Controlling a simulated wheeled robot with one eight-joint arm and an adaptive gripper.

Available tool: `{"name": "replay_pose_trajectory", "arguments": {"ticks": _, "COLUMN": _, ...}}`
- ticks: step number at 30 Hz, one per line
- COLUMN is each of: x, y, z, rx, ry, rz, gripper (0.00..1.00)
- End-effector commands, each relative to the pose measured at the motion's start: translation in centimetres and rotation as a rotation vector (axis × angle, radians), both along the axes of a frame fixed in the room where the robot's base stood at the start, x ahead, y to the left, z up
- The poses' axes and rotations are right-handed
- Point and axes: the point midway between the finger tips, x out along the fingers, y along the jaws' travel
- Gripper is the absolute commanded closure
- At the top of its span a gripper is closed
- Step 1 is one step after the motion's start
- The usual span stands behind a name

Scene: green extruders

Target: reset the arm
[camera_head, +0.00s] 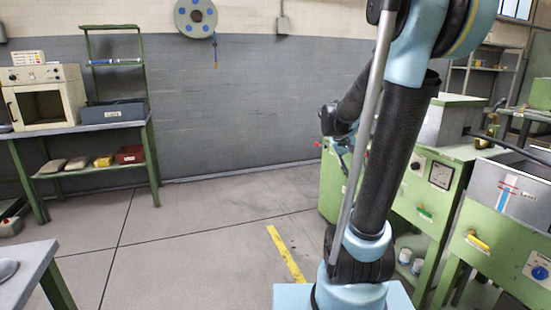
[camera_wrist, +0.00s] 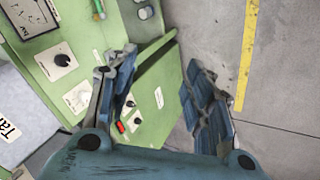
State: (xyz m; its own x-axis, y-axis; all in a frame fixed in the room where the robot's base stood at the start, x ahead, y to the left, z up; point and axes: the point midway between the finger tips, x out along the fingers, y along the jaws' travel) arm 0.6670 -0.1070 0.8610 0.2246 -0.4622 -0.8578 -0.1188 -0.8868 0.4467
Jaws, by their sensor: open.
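My arm (camera_head: 393,150) rises from its blue base at the centre right of the head view and bends over at the top. Its far end reaches back behind the upright link, towards the green machines. My gripper (camera_wrist: 160,88) shows in the wrist view with its two blue-padded fingers spread wide apart. Nothing is between the fingers; a green machine panel and grey floor show beyond them. In the head view the gripper is small and partly hidden behind the arm.
Green extruder machines (camera_head: 425,195) stand close on the right. A green shelf table (camera_head: 110,127) with a small oven (camera_head: 42,97) is at the left wall. A table corner (camera_head: 25,270) juts in at lower left. The floor between, with a yellow stripe (camera_head: 286,254), is clear.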

Motion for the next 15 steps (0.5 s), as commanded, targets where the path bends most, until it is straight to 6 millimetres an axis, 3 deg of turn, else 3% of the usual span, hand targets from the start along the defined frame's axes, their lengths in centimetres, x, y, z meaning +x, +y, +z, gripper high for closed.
{"name": "replay_pose_trajectory", "arguments": {"ticks": 3, "x": -3.3, "y": 1.1, "z": -0.5, "rx": 0.053, "ry": 0.01, "rz": 0.012, "gripper": 0.53}}
{"name": "replay_pose_trajectory", "arguments": {"ticks": 15, "x": -13.2, "y": 5.1, "z": -3.6, "rx": 0.232, "ry": 0.042, "rz": 0.059, "gripper": 0.53}}
